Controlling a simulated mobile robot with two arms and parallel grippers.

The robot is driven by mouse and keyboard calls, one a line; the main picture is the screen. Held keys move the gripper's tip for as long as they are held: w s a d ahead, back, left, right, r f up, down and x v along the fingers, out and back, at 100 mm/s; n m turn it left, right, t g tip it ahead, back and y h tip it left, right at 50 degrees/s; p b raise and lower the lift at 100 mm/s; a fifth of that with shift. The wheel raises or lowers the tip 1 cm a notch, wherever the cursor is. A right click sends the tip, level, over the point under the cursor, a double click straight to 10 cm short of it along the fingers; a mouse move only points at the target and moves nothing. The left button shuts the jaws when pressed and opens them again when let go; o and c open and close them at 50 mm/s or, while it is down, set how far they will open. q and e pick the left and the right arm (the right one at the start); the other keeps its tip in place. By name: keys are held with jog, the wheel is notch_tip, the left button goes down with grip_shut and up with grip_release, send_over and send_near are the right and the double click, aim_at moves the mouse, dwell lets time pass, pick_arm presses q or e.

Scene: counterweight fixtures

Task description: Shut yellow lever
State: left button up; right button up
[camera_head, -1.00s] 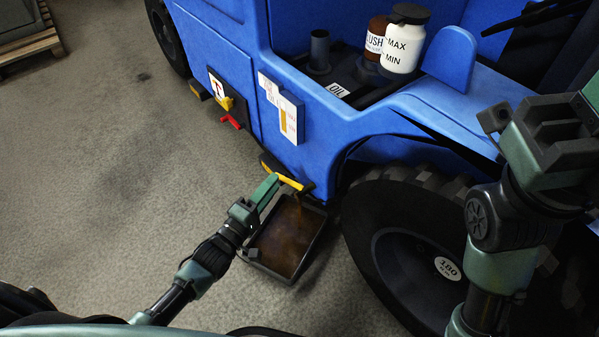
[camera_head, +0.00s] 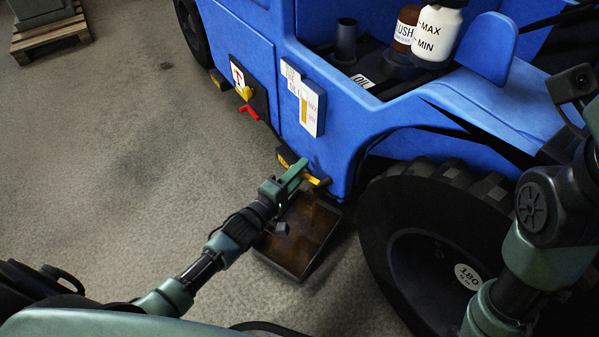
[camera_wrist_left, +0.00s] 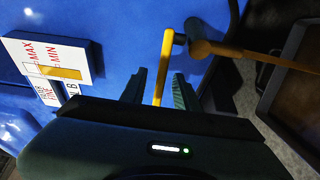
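A yellow lever (camera_head: 318,181) sits low on the blue vehicle body, beside the front wheel. In the left wrist view the yellow lever (camera_wrist_left: 163,66) runs between my left gripper's two fingers (camera_wrist_left: 158,91), with a gap visible on each side. The left gripper (camera_head: 298,172) is open around it and hides part of it in the head view. Brown fluid (camera_wrist_left: 260,57) comes from the spout beside the lever, above a dark drain pan (camera_head: 281,260). My right gripper (camera_head: 578,88) is cut off at the right edge; its fingers are unclear.
A smaller yellow handle (camera_head: 245,93) and a red handle (camera_head: 249,112) are further left on the body. A white gauge panel (camera_head: 307,107) is above the lever. The black tyre (camera_head: 400,220) stands close on the right.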

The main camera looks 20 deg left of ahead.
pick_arm(q)
grip_shut()
dwell(1.3)
